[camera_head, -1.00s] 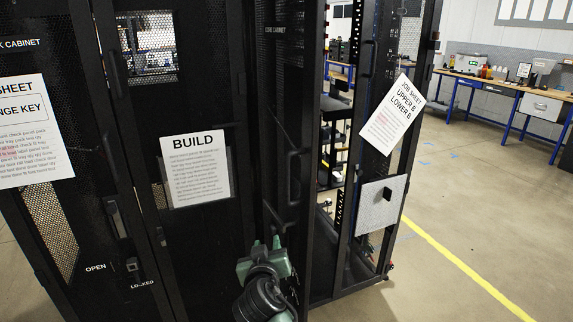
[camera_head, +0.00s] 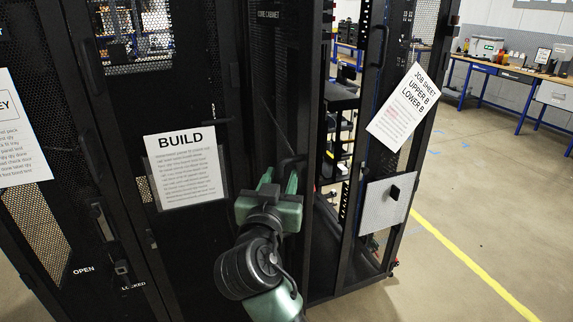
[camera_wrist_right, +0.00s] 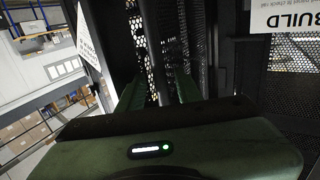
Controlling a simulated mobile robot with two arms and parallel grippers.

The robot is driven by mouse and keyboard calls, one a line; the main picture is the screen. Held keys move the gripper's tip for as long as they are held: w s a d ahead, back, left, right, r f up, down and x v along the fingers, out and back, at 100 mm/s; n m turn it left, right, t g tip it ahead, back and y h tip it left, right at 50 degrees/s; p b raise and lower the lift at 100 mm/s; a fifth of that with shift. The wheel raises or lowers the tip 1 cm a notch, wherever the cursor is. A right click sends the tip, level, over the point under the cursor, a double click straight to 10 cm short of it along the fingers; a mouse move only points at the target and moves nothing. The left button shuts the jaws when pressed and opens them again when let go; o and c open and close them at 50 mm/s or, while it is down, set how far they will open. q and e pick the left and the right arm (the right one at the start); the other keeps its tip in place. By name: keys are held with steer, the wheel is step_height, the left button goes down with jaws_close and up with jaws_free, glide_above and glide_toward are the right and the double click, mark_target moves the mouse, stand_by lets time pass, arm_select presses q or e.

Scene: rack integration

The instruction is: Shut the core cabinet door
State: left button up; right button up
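The core cabinet door (camera_head: 272,75) is a black mesh door with a "CORE CABINET" label near its top. It stands at a steep angle to me in the head view and looks open. A dark handle (camera_head: 291,160) is on it, partly hidden by my gripper. My right gripper (camera_head: 279,180), green, is at the lower part of the handle with its fingers pointing up and away. In the right wrist view the two green fingers (camera_wrist_right: 158,92) are apart, with dark bars and mesh beyond; contact with the handle cannot be told. My left gripper is not in view.
A black door with a "BUILD" sheet (camera_head: 186,168) is left of my gripper. A rack frame with a tilted job sheet (camera_head: 402,107) and a grey panel (camera_head: 385,203) stands at right. Clear floor with a yellow line (camera_head: 470,262) lies beyond. Workbenches (camera_head: 510,75) are at the back.

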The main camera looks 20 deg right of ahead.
steer(key=shift+w+r, duration=0.1)
steer(key=shift+w, duration=0.05)
steer(key=shift+a, duration=0.1)
steer(key=c, duration=0.4)
steer(key=shift+r, duration=0.1)
jaws_close()
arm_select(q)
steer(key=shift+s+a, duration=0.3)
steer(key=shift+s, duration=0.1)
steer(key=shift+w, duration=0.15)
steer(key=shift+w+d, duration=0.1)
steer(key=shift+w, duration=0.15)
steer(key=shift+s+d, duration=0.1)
